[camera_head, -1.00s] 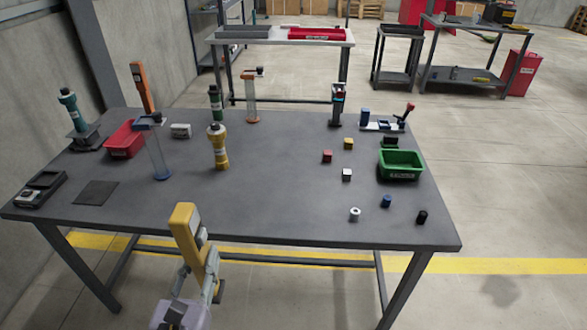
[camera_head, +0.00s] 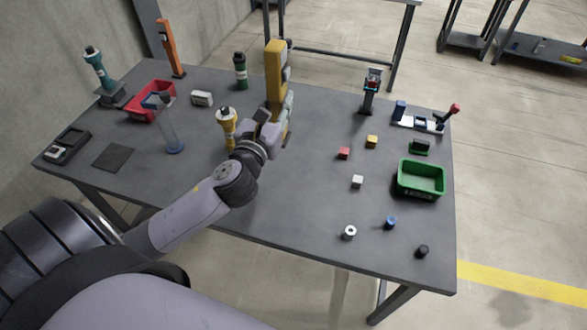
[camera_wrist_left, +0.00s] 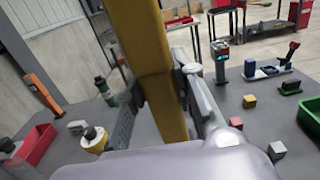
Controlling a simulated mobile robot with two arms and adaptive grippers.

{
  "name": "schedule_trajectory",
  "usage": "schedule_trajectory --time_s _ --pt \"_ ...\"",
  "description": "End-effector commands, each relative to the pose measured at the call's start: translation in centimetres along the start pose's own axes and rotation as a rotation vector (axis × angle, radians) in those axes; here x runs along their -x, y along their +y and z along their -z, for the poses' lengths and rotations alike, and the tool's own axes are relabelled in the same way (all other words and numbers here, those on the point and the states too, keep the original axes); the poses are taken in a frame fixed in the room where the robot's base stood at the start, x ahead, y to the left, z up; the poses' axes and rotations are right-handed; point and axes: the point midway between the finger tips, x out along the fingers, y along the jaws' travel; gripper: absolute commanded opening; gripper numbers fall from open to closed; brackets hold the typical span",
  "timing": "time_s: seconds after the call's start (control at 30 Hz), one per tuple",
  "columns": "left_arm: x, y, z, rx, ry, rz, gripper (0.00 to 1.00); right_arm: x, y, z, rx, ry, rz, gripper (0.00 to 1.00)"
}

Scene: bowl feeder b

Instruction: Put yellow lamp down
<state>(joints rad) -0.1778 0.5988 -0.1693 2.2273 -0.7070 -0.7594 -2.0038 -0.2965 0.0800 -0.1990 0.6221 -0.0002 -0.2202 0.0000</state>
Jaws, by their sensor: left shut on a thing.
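The yellow lamp (camera_head: 276,78) is a tall, roughly upright bar over the middle back part of the grey table. My left gripper (camera_head: 274,126) is shut around its lower part. In the left wrist view the lamp (camera_wrist_left: 152,65) stands between the two fingers (camera_wrist_left: 160,110) and runs out of the top of the picture. Its foot is largely hidden, so I cannot tell whether it touches the table (camera_head: 300,215). My right gripper is not in view.
A green torch (camera_head: 240,72) stands behind. Small cubes and a green bin (camera_head: 421,192) are to the right. The front middle of the table is clear.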

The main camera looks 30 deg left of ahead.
Motion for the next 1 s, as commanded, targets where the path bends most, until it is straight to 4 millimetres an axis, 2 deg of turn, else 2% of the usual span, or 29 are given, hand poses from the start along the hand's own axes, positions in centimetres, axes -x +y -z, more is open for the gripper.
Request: schedule_trajectory --time_s 0.1,0.43,0.6,0.73,0.9,1.0 --pt "0.1 0.0 3.3 0.002 0.008 -0.003 0.0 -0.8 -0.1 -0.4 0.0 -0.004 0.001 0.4" --pt "0.3 -0.3 12.2 0.001 0.006 -0.003 0.0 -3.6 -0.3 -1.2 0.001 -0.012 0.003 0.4" --pt "0.3 -0.3 14.6 0.0 0.001 -0.002 0.0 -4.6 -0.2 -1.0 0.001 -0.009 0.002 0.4" --pt "0.3 -0.4 15.4 -0.001 0.001 0.0 0.0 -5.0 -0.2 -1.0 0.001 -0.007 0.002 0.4" --pt "0.3 -0.5 18.3 0.001 0.002 -0.001 0.0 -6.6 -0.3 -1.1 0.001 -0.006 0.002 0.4" --pt "0.3 -0.5 19.1 0.0 0.001 -0.001 0.0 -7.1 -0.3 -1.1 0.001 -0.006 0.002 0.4"
